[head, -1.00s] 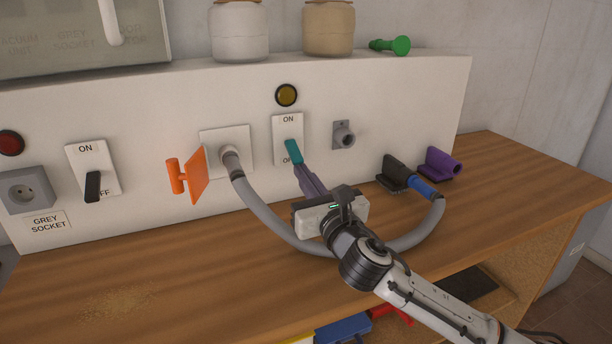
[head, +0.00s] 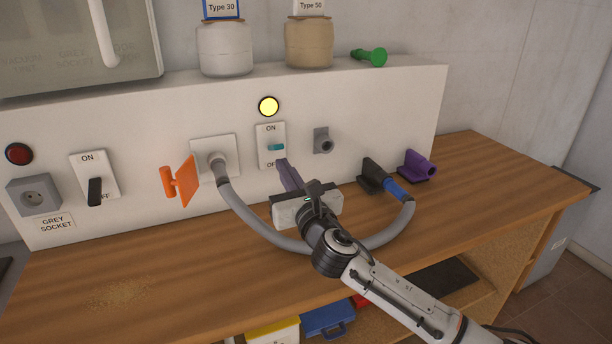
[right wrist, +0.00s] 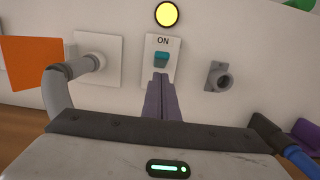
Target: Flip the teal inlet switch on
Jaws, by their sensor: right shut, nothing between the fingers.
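The teal switch (head: 276,147) is on a white plate marked ON and OFF on the white panel. Its lever looks short and points out and up, toward the ON mark. It also shows in the right wrist view (right wrist: 162,59), just above the fingertips. The round lamp (head: 268,106) above the plate glows bright yellow. My right gripper (head: 282,163) is shut and empty, with its purple fingers just below the teal lever. Whether the fingertips touch the lever is hard to tell. My left gripper is not in view.
A grey hose (head: 262,232) runs from a white wall plate across the bench, behind my right gripper. The black-handled switch (head: 95,190) points to OFF.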

